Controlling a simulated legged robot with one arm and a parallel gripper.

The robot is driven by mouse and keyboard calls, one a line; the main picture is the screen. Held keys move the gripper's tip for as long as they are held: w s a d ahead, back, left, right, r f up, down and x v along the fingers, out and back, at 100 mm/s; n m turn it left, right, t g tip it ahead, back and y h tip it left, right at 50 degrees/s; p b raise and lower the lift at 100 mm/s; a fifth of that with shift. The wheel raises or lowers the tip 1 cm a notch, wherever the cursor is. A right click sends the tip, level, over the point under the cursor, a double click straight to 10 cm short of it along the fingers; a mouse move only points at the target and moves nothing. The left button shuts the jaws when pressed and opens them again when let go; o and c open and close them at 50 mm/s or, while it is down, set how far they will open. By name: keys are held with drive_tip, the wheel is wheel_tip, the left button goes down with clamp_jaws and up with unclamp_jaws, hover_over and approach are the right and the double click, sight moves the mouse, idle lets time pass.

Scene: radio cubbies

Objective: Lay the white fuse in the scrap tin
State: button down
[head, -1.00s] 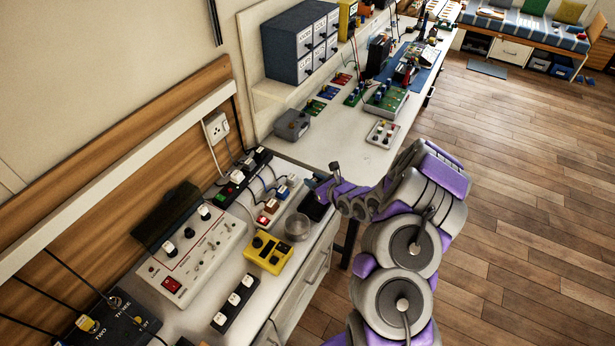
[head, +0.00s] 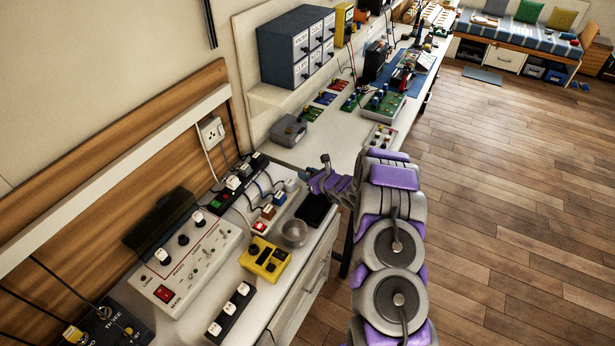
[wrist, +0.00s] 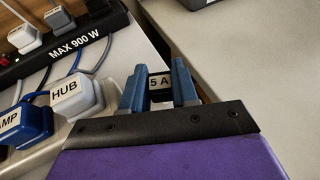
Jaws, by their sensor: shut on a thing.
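My gripper (head: 325,165) is shut on a small piece with a white face marked "5 A" (wrist: 160,81), which looks like the white fuse. In the wrist view, the two blue-grey fingers of my gripper (wrist: 160,85) stand on either side of it; its ends are partly hidden. In the head view the held piece is too small to make out. A small round grey tin (head: 294,232), which looks like the scrap tin, stands on the bench nearer the camera than my gripper, to its lower left. The two are apart.
A black tray-like thing (head: 314,209) lies between gripper and tin. A yellow box (head: 265,259) stands beside the tin. A power strip (head: 222,198) and labelled plugs, including HUB (wrist: 76,94), lie to the left.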

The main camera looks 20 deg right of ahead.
drive_tip(key=c, duration=0.9)
unclamp_jaws()
drive_tip(key=shift+o, duration=0.2)
drive_tip(key=shift+s+r, duration=0.1)
